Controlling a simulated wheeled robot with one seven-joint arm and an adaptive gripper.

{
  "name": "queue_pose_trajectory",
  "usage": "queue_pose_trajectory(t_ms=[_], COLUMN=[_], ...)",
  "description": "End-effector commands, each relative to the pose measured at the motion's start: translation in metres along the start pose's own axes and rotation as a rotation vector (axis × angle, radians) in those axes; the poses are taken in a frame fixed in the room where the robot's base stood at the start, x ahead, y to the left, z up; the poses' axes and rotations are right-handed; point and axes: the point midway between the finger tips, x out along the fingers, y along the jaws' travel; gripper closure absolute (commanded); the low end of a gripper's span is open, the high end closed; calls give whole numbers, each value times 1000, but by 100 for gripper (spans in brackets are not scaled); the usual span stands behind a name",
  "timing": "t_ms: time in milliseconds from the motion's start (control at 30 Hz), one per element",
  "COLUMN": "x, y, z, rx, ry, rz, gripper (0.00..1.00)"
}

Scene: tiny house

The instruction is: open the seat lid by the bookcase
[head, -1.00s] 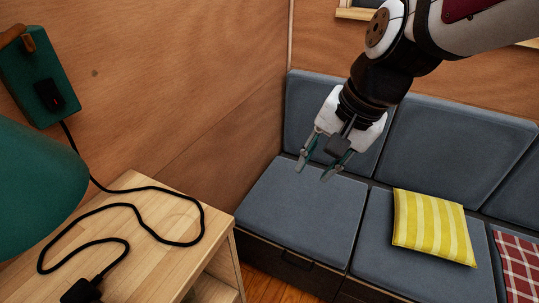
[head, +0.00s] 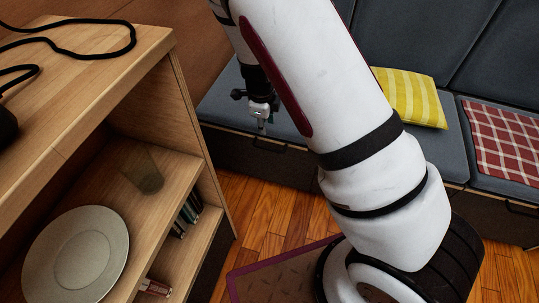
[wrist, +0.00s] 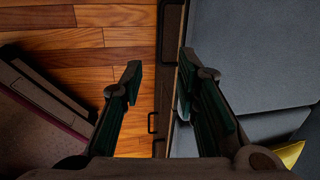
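The seat by the bookcase has a grey cushioned lid (head: 225,105), lying flat and closed in the head view. A dark loop handle (head: 268,146) is on its dark front panel. My gripper (head: 262,122) points down at the lid's front edge, just above the handle in the picture; I cannot tell whether they touch. In the wrist view my gripper (wrist: 162,85) has its fingers apart with nothing between them. The cushion (wrist: 245,50) lies right of the fingers. A dark loop handle (wrist: 152,122) shows below and between them. My arm hides part of the seat.
The wooden bookcase (head: 185,100) stands close at left, with a plate (head: 75,255) and a glass (head: 142,172) on its shelves. A yellow striped pillow (head: 410,97) and a red checked cloth (head: 505,140) lie on neighbouring seats. Wooden floor (head: 260,205) is clear before the seat.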

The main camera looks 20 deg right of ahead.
Motion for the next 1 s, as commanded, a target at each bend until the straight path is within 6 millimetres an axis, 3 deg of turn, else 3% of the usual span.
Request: queue_pose_trajectory(t_ms=[33, 267, 700, 1000], x=[11, 30, 113, 149], y=[-1, -2, -2, -3], z=[-1, -3, -5, -5], rx=[17, 44, 40, 40], ry=[11, 20, 21, 19], rz=[-7, -15, -12, -13], gripper=[71, 71, 71, 71])
